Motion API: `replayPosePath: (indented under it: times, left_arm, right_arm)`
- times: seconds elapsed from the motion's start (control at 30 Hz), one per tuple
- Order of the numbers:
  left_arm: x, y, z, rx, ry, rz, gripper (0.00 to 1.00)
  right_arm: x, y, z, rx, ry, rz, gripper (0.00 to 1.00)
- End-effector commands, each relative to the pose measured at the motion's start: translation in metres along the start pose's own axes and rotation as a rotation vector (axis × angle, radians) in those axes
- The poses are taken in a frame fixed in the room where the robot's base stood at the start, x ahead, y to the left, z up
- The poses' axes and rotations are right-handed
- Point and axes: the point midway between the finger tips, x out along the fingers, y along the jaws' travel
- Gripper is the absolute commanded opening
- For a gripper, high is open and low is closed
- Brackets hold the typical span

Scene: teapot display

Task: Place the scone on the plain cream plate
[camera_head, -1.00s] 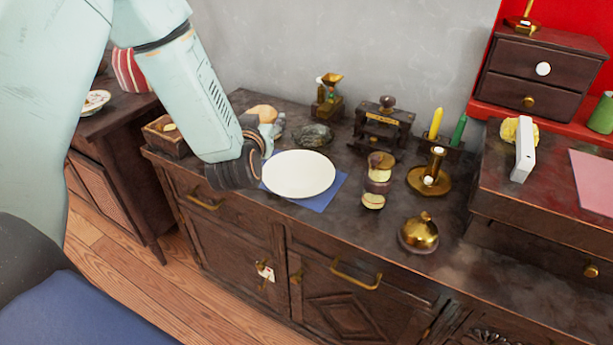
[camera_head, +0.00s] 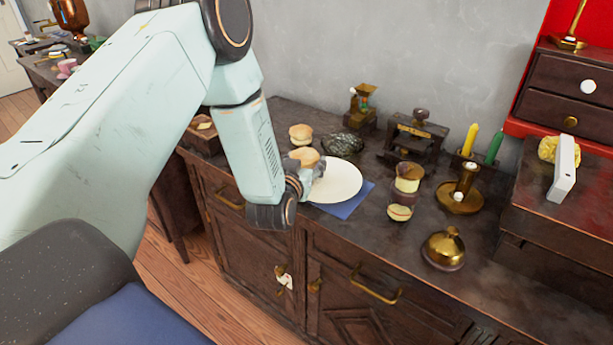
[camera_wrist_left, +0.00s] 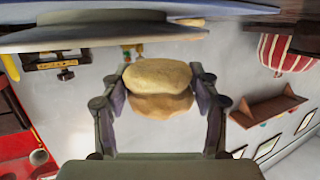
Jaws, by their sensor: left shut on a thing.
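The held scone (camera_head: 306,157), a round golden bun, is between the fingers of my left gripper (camera_head: 309,165). In the left wrist view the scone (camera_wrist_left: 157,78) sits clamped between both fingers. The plain cream plate (camera_head: 341,181) lies on a blue napkin (camera_head: 349,207) on the dark sideboard. The gripper and scone overlap the plate's left edge in the head view; the wrist view shows the plate (camera_wrist_left: 110,40) edge-on near the scone. I cannot tell whether they touch. My forearm hides part of the counter. My right gripper is not in view.
A second bun (camera_head: 300,133) stands behind the held scone. A dark dish (camera_head: 343,145), a grinder (camera_head: 361,103) and a small press (camera_head: 414,137) stand behind the plate. A layered jar (camera_head: 403,190) and a brass bell (camera_head: 443,247) are to the right.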

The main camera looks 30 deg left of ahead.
Motion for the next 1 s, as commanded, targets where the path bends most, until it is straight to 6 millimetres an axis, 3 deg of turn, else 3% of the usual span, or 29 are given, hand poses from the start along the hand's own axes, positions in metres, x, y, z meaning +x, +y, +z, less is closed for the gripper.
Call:
replayPosePath:
  times: [0.2, 0.6, 0.63, 0.9, 1.0]
  left_arm:
    - [0.005, 0.001, 0.031, 0.001, -0.001, 0.000, 0.29]
    - [0.006, 0.002, 0.034, 0.001, -0.001, 0.000, 0.29]
    - [0.006, 0.002, 0.034, 0.001, -0.001, 0.000, 0.62]
    - [0.005, 0.002, 0.033, 0.001, -0.001, 0.000, 0.84]
    - [0.005, 0.002, 0.033, 0.001, -0.001, 0.000, 0.84]
  right_arm:
    - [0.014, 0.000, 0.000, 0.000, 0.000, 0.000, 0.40]
    - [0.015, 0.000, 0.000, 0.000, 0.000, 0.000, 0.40]
    - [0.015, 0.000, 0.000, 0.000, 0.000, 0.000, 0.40]
    - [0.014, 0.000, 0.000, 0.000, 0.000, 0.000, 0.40]
    - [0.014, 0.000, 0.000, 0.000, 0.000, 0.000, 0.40]
